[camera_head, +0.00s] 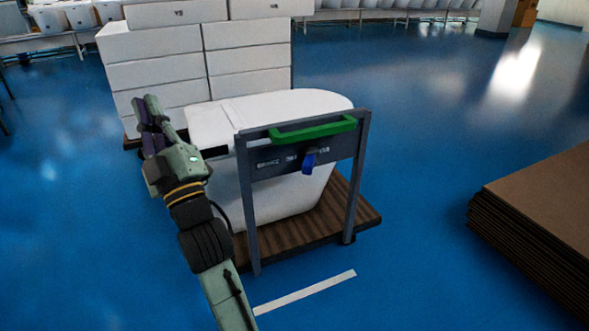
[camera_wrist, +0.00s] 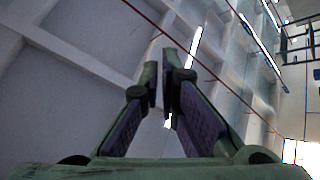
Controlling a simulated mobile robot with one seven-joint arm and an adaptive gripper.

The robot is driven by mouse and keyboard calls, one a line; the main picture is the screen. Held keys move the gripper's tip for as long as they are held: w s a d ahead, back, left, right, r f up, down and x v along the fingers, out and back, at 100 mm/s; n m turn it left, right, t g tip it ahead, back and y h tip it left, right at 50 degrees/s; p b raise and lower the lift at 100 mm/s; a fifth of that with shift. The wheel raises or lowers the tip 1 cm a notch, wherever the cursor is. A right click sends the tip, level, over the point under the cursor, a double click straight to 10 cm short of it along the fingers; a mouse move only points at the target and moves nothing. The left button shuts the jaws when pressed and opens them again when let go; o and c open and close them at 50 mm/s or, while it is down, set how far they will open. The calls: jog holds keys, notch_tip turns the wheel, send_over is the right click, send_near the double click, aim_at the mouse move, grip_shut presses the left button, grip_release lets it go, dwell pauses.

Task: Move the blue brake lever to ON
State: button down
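The blue brake lever (camera_head: 308,163) hangs from the dark crossbar panel (camera_head: 270,164) of a cart, below a green handle (camera_head: 312,130). It points downward. The lever is not in the wrist view.
The cart carries a white rounded body (camera_head: 290,105) on a brown wooden deck (camera_head: 340,218). Stacked white boxes (camera_head: 160,52) stand behind it. A pile of brown sheets (camera_head: 540,215) is at the right. Blue floor (camera_head: 420,130) is clear between cart and pile.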

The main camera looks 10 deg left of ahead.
aim_at(309, 162)
jog(key=w+d+f+n+h, duration=0.1)
jog(key=w+d+f+h, duration=0.3)
jog(key=f, duration=0.6)
jog(key=w+d+f+n+h, duration=0.1)
jog(key=w+d+f+h, duration=0.3)
jog(key=w+d+f, duration=0.3)
jog(key=w+d+f+n+h, duration=0.1)
jog(key=w+d+f+h, duration=0.4)
jog(key=w+f, duration=0.4)
notch_tip(309, 162, down, 4)
jog(key=shift+d+r+g+p, duration=0.2)
jog(key=shift+d+g+p, duration=0.15)
jog(key=shift+d, duration=0.25)
jog(key=p+x, duration=0.2)
jog(key=x, duration=0.7)
jog(key=shift+w+a+r, duration=0.15)
jog(key=shift+w+a, duration=0.05)
jog(key=shift+w, duration=0.05)
jog(key=d, duration=0.2)
jog(key=d+p, duration=0.1)
jog(key=d, duration=0.1)
jog(key=shift+w, duration=0.2)
